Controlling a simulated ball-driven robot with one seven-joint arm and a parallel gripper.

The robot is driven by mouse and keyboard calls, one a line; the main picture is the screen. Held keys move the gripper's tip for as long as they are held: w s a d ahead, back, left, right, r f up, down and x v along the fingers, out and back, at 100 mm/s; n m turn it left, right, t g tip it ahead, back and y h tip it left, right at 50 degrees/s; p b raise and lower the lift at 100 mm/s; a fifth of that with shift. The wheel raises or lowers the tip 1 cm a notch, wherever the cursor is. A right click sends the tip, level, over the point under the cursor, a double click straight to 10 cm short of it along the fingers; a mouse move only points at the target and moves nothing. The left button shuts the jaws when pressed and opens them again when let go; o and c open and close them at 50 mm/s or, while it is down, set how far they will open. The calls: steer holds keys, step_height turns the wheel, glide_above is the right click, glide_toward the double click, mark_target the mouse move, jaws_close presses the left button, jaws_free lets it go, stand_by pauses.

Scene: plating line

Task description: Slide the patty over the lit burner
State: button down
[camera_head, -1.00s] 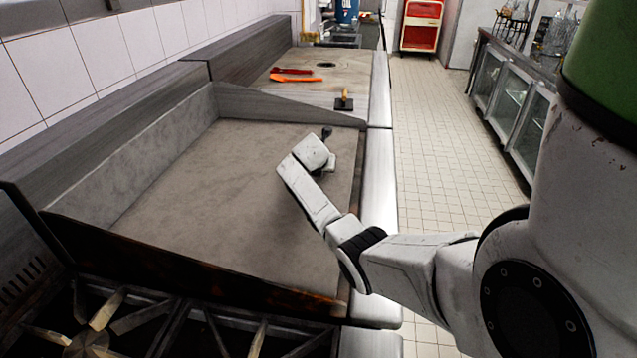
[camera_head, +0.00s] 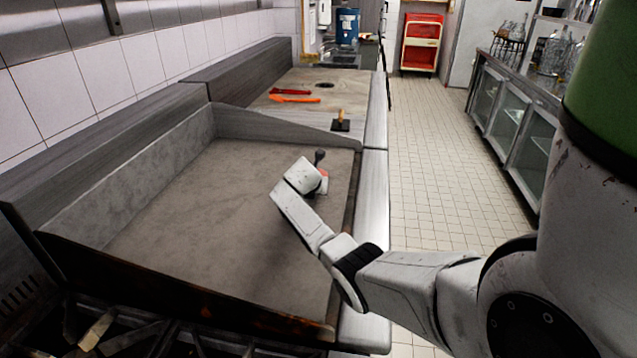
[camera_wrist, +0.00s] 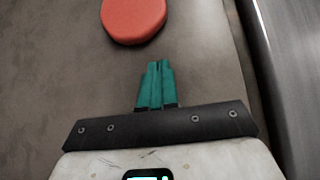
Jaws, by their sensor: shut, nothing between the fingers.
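The patty is a flat red-orange disc (camera_wrist: 133,18) lying on the grey griddle plate (camera_head: 190,205). It shows at the top of the wrist view, cut by the frame edge. In the head view only a reddish sliver (camera_head: 323,178) shows past my wrist. My gripper has teal fingers (camera_wrist: 156,68) that are together and empty. Their tips point toward the patty, apart from it and slightly to its right in the wrist view. The fingers are hidden in the head view.
A dark front edge bounds the griddle, with burner grates (camera_head: 130,338) below it. A low wall runs along the back and far side. Beyond lie a red tool (camera_head: 290,91), an orange tool (camera_head: 294,99) and a black press (camera_head: 340,125). The griddle's left part is clear.

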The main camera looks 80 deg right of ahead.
steer(key=shift+s+a+r, duration=0.2)
steer(key=shift+a+r, duration=0.2)
steer(key=shift+r, duration=0.05)
steer(key=shift+w+a+r, duration=0.1)
steer(key=shift+w+a, duration=0.05)
steer(key=shift+w, duration=0.1)
steer(key=v, duration=0.8)
steer(key=shift+a, duration=0.2)
